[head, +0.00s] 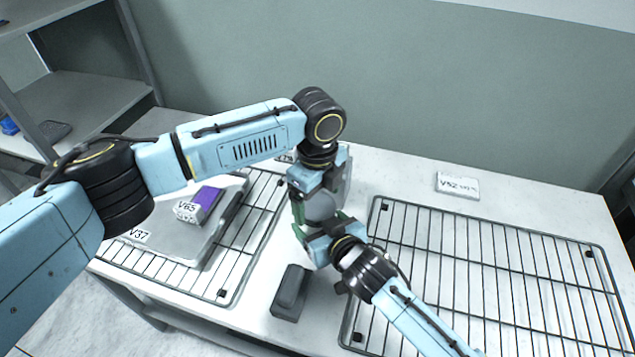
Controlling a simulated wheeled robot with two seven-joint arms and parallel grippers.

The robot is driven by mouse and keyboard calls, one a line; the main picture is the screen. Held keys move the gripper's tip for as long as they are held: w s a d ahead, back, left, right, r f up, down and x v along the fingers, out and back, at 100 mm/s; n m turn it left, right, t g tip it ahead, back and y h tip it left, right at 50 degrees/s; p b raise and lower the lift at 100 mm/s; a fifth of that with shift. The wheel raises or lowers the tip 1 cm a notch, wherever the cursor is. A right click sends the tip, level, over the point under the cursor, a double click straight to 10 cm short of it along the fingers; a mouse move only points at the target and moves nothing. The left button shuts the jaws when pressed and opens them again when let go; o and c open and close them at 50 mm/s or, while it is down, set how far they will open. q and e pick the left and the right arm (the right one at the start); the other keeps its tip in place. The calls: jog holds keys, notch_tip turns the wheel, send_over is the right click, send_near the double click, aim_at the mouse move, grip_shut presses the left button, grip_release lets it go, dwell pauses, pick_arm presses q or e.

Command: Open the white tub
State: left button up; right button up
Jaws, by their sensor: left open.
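A pale grey-white rounded thing (320,207) with green at its edges, probably the white tub, stands at the middle of the table. My arms cover much of it, and I cannot make out its lid. My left gripper (312,190) points down at its far side, open. My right gripper (322,238) comes in from the lower right and sits at its near side, close against or touching it. The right fingertips are largely hidden, so their grip is unclear.
Wire racks stand left (265,215) and right (480,265). A grey tray (195,245) marked V37 holds a purple-and-white box (198,205). A dark grey block (290,292) lies in front. A white V52 label block (458,186) lies at the back.

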pick_arm(q)
jog(key=shift+f, duration=0.55)
jog(key=c, duration=1)
pick_arm(e)
jog(key=shift+a, duration=0.1)
pick_arm(q)
jog(key=n, duration=0.6)
jog(key=shift+r, duration=0.15)
jog(key=shift+w, duration=0.1)
